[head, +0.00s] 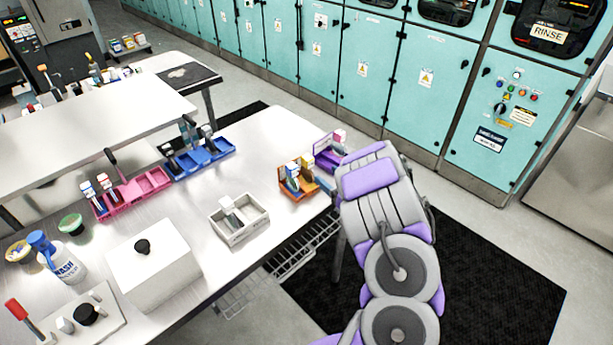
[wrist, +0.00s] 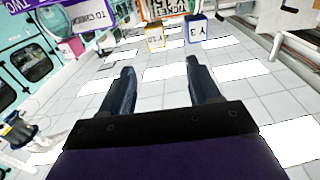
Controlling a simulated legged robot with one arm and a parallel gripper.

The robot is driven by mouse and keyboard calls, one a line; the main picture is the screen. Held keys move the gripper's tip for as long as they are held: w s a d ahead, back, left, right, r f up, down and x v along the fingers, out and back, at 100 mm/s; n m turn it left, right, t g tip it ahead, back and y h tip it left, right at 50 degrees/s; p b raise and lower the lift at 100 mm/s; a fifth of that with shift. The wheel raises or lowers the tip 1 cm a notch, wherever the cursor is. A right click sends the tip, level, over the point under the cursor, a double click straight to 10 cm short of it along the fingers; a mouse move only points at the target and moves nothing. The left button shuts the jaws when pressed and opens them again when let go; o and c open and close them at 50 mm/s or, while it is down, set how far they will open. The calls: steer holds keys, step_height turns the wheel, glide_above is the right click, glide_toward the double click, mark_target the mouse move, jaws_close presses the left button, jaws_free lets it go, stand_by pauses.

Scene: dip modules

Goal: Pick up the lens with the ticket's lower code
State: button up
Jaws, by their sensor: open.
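My gripper (wrist: 160,68) is open and empty in the wrist view, its two dark fingers apart. That view is upside down. Beyond the fingertips are a yellow-edged piece (wrist: 155,38) with a label like "Y 10" and a blue-edged piece (wrist: 195,30) labelled "Y 3". Neither is between the fingers. In the head view, yellow- and blue-topped pieces (head: 292,172) stand in an orange tray (head: 297,195) just left of my arm. A pink-topped piece (head: 340,136) stands in a purple tray (head: 323,156). I cannot identify a readable ticket. My fingers are hidden in the head view.
A pink tray (head: 129,197) and a blue tray (head: 205,160) hold more pieces. A white open box (head: 236,236) holds a grey piece. A white lidded box (head: 150,270), a wash bottle (head: 62,262) and bowls are at left. Bare steel tabletop lies between the trays.

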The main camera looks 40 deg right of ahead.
mark_target(312, 162)
steer(key=w, duration=0.3)
steer(key=w+d, duration=0.1)
steer(key=w, duration=0.1)
steer(key=shift+w+f+b, duration=0.25)
steer(key=shift+w+b, duration=0.1)
steer(key=shift+b, duration=0.05)
steer(key=shift+w, duration=0.5)
steer(key=w, duration=0.2)
steer(key=w+a+b, duration=0.1)
steer(key=w, duration=0.1)
steer(key=shift+w, duration=0.2)
steer(key=shift+w+d+b, duration=0.15)
steer(key=shift+w+b, duration=0.05)
steer(key=shift+b, duration=0.1)
steer(key=shift+d, duration=0.25)
steer(key=shift+c, duration=0.6)
steer(key=shift+a+r, duration=0.1)
steer(key=shift+a, duration=0.15)
steer(key=c, duration=0.6)
steer(key=shift+d, duration=0.2)
jaws_close()
